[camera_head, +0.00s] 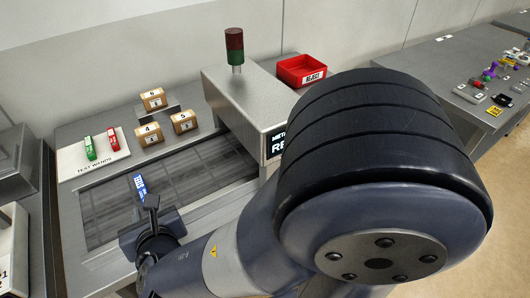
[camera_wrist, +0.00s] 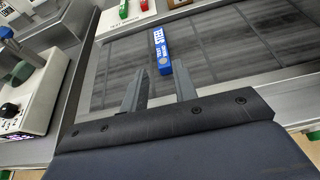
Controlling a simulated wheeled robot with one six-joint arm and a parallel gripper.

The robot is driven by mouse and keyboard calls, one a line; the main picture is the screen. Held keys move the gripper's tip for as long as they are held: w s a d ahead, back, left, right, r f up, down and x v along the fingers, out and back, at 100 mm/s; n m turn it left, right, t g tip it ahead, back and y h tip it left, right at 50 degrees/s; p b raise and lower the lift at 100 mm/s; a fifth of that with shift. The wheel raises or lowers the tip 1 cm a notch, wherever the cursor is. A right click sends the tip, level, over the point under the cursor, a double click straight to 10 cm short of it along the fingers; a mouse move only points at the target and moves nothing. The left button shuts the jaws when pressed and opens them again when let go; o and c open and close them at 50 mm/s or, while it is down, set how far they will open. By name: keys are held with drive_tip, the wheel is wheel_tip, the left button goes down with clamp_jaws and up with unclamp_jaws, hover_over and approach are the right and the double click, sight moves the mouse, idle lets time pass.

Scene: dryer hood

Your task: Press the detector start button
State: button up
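The metal detector is a grey metal hood (camera_head: 245,98) over a dark belt, seen in the head view. Its dark display (camera_head: 275,143) is partly covered by my arm, and no start button can be made out. A blue wand marked STEEL (camera_head: 138,186) lies on the belt (camera_head: 105,208). It also shows in the wrist view (camera_wrist: 159,48). My gripper (camera_head: 150,203) is over the belt's near side, left of the hood. In the wrist view my gripper (camera_wrist: 161,78) has its fingers apart, with the wand's near end just beyond the fingertips. Nothing is visibly held.
Green and red wands (camera_head: 101,144) lie on a white TEST WANDS plate (camera_head: 72,163). Several numbered boxes (camera_head: 150,134) stand behind the belt. A red REJECT bin (camera_head: 300,70) is behind the hood. A white control box with a black knob (camera_wrist: 30,100) stands at the left.

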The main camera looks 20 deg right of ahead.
clamp_jaws()
idle(1.4)
